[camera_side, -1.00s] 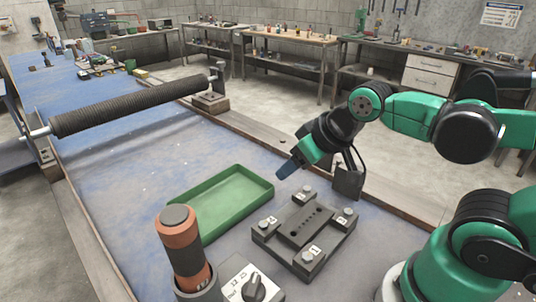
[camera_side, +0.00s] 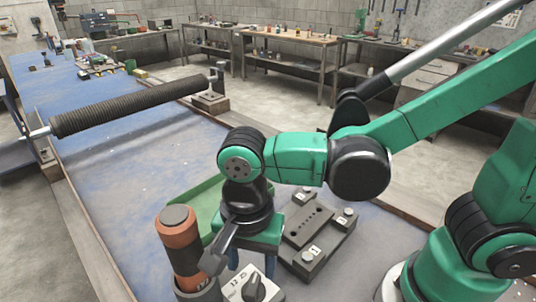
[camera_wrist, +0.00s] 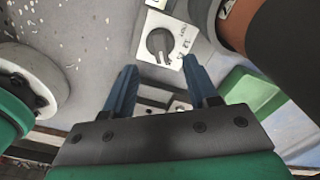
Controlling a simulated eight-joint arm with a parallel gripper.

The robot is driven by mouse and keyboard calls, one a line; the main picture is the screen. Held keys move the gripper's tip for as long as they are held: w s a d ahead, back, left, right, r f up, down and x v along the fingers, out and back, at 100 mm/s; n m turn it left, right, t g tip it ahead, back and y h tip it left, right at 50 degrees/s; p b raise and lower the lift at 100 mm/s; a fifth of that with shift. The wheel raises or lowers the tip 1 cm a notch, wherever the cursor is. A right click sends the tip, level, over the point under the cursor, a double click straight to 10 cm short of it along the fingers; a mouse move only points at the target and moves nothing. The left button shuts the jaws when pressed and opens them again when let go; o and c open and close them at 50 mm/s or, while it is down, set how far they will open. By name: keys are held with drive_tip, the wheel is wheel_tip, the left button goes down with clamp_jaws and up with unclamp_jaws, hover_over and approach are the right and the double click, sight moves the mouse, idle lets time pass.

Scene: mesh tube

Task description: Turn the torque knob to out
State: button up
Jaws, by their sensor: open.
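The torque knob (camera_side: 254,287) is a dark grey dial on a white plate with printed marks (camera_side: 237,284), at the bottom of the side view. In the wrist view the knob (camera_wrist: 159,41) shows whole, ahead of my fingertips, with its ridge slanting. The print is too small to read surely there. My gripper (camera_side: 252,268) points down just behind the knob in the side view. In the wrist view its two blue fingers (camera_wrist: 160,72) are apart with nothing between them. They do not touch the knob.
An orange and black cylindrical tool (camera_side: 181,245) stands upright in a holder left of the knob. A green tray (camera_side: 207,196) lies behind my gripper, partly hidden. A dark fixture block (camera_side: 318,228) with numbered corners sits to the right. A long mesh roller (camera_side: 130,107) spans the table farther back.

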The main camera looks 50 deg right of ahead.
sight(253, 284)
drive_tip(key=shift+f, duration=2.55)
clamp_jaws()
